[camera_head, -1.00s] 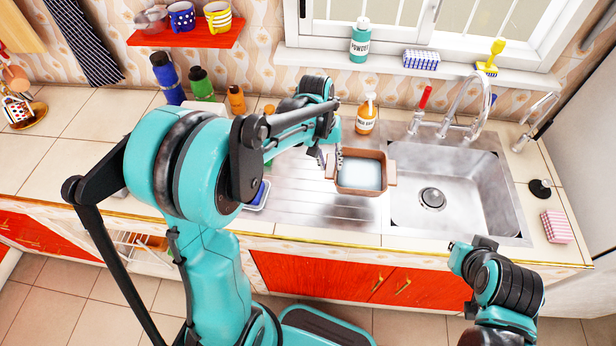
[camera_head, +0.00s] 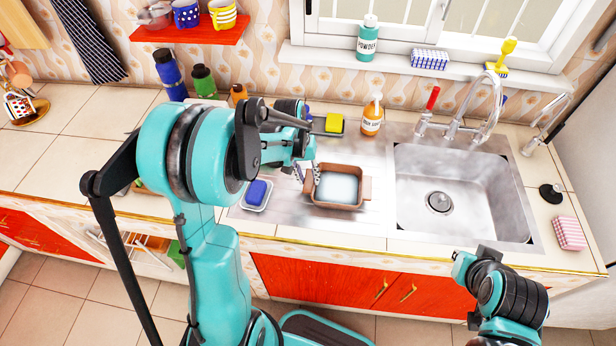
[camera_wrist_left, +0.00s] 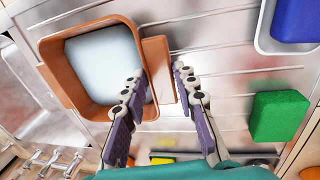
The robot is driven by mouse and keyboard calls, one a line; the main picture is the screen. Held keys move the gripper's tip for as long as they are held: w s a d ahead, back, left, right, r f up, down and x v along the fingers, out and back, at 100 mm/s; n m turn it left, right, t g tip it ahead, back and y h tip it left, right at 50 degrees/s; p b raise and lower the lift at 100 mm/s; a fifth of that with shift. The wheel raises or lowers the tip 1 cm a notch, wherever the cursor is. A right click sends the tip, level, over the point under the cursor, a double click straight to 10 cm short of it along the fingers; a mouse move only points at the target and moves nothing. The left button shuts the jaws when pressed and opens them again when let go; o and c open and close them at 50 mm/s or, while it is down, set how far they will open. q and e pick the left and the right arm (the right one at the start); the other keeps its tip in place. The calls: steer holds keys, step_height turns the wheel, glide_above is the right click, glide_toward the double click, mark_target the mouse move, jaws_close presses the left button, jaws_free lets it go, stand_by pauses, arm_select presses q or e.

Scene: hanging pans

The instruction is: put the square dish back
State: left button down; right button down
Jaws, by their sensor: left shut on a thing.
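The square dish (camera_head: 338,187) is brown with a pale inside and a tab handle on each of two opposite sides. It is over the ribbed steel drainboard, left of the sink basin. My left gripper (camera_head: 308,177) is shut on its left handle. In the left wrist view, the dish (camera_wrist_left: 98,68) is upper left, and the fingers of my left gripper (camera_wrist_left: 158,74) are on either side of the handle. I cannot tell whether the dish touches the drainboard. My right arm shows at lower right; its fingers do not show.
The steel sink (camera_head: 450,215) lies right of the dish. An orange soap bottle (camera_head: 372,118) and a yellow sponge (camera_head: 334,123) are behind it. A blue sponge in a white tray (camera_head: 257,194) is to its left. A red shelf (camera_head: 190,32) with cups hangs at upper left.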

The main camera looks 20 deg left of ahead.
arm_select(q)
steer(key=c, duration=1.2)
jaws_free()
steer(key=shift+r, duration=0.1)
step_height(320, 180, up, 11)
steer(key=a+p, duration=0.2)
steer(key=p, duration=0.1)
steer(key=s+d+r+m+t, duration=0.1)
steer(key=s+d+t, duration=0.1)
steer(key=s, duration=0.2)
steer(key=s+d+r+m+t+y, duration=0.1)
steer(key=s+d+r+t, duration=0.1)
steer(key=s, duration=0.3)
steer(key=s+d+r+m+t+y, duration=0.1)
steer(key=s+d+r+t, duration=0.1)
steer(key=s+d, duration=0.2)
steer(key=shift+s+r+t, duration=0.1)
steer(key=shift+s+t, duration=0.2)
steer(key=shift+s, duration=0.45)
